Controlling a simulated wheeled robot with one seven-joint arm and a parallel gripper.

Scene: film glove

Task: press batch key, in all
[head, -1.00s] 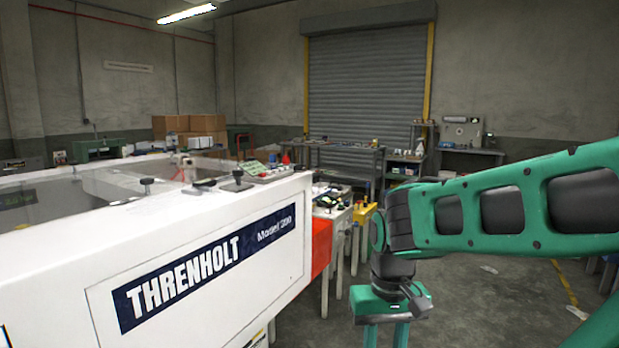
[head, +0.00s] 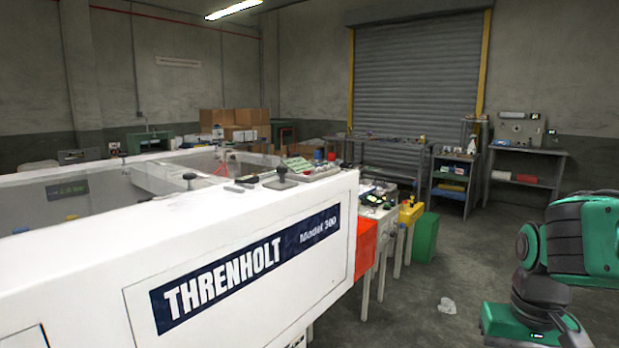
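A long white THRENHOLT machine (head: 110,270) fills the left and centre of the head view. No key can be read as the batch key at this size. My gripper (head: 508,326) is at the lower right, pointing down, well to the right of the machine and apart from the panel. Its fingers are cut off by the bottom edge, so their opening is hidden.
An orange-red end block (head: 366,248) and small tables with a yellow box (head: 411,213) stand beyond the machine's right end. A green bin (head: 425,238) is behind them. Shelves (head: 455,182) line the back wall. Open floor lies between the machine and my arm.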

